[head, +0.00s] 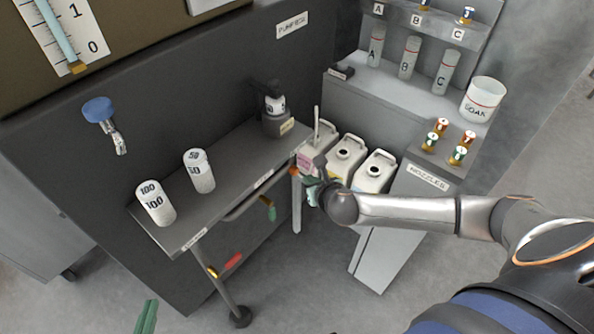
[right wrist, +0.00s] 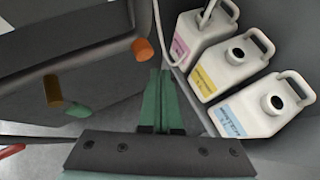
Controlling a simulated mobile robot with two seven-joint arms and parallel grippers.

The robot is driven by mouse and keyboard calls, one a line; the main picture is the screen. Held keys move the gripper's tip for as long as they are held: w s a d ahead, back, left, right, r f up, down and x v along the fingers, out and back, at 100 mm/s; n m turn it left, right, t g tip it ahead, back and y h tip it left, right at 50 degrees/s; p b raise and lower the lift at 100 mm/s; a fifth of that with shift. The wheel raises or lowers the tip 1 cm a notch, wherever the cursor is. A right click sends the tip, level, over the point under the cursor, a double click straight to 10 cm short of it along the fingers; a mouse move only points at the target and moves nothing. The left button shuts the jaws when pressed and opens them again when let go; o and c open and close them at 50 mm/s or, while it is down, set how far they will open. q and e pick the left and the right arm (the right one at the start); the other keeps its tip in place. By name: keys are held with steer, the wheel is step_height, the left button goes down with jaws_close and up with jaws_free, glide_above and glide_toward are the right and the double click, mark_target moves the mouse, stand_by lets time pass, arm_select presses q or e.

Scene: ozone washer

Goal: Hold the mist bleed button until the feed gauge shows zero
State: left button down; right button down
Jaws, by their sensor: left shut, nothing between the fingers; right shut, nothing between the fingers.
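A white scale gauge (head: 84,39) marked 1 and 0 stands at the top left of the head view, with a blue tube along it. Its top is cut off and no label names it as the feed gauge. I cannot identify the mist bleed button by a label. The right wrist view shows an orange round knob (right wrist: 143,50) on a dark box, right of a brown-orange one (right wrist: 53,90). My right gripper (head: 312,193) is shut and empty beside the jugs; its green fingers (right wrist: 165,98) point toward the gap beside the box. My left gripper (head: 147,317) is shut and empty at the bottom edge.
White jugs (head: 345,155) stand right of the grey shelf (head: 235,183), which bears numbered cylinders (head: 155,203). A blue-handled tap (head: 98,110) is on the dark wall. The nozzle stand (head: 428,178) is at right. Open floor (head: 290,290) lies in front.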

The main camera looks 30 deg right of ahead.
steer(key=s, duration=0.1)
steer(key=s+d+p, duration=0.1)
steer(key=s, duration=0.2)
steer(key=shift+d+p, duration=0.3)
steer(key=shift+p, duration=0.1)
